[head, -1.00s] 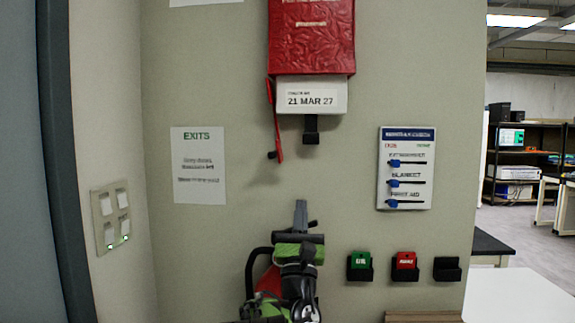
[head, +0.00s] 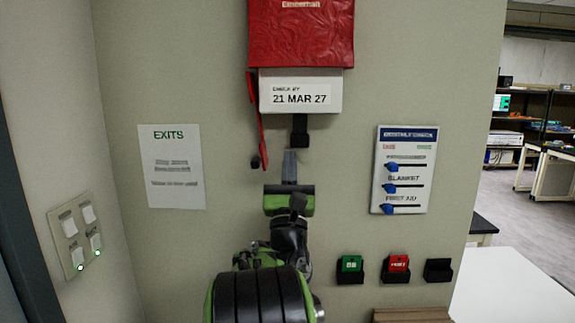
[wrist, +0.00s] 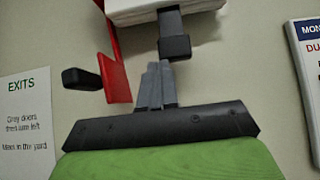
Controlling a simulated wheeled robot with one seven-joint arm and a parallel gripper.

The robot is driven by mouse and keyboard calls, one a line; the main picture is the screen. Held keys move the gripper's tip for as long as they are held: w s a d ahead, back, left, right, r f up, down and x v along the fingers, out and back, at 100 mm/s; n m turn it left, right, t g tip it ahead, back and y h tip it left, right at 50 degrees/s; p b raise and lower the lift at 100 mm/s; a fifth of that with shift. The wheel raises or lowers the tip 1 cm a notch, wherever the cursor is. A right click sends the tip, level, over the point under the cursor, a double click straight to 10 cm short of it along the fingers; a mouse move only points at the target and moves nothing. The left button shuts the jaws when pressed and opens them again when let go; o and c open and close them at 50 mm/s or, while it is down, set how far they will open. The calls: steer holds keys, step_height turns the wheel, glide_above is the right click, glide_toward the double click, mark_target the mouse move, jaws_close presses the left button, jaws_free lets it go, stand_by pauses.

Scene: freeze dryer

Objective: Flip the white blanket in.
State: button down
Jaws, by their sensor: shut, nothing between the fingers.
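A white block-like thing (head: 300,92), labelled "CHECK BY 21 MAR 27", shows below a red cover (head: 300,35) on the wall; I take it for the white blanket. A black tab (head: 299,130) hangs from its underside. In the wrist view the white thing's lower part (wrist: 145,12) and the black tab (wrist: 174,46) show at the top. My gripper (head: 290,155) is shut and empty, its grey fingers pointing up just below the tab. In the wrist view my gripper (wrist: 158,67) is close under the tab; I cannot tell whether they touch.
A red strap (head: 262,140) with a black end hangs left of my fingers. A board (head: 404,150) with blue sliders, one marked "BLANKET", is at right. Green (head: 350,264) and red (head: 397,264) blocks sit in wall holders lower right. An exits sign (head: 171,167) and switches (head: 75,235) are left.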

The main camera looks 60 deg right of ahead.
mark_target(291, 102)
steer(key=shift+w+d, duration=0.1)
steer(key=shift+d, duration=0.1)
step_height(291, 102, up, 11)
steer(key=p, duration=1)
steer(key=shift+f+p, duration=0.15)
steer(key=shift+p, duration=0.2)
steer(key=shift+a, duration=0.1)
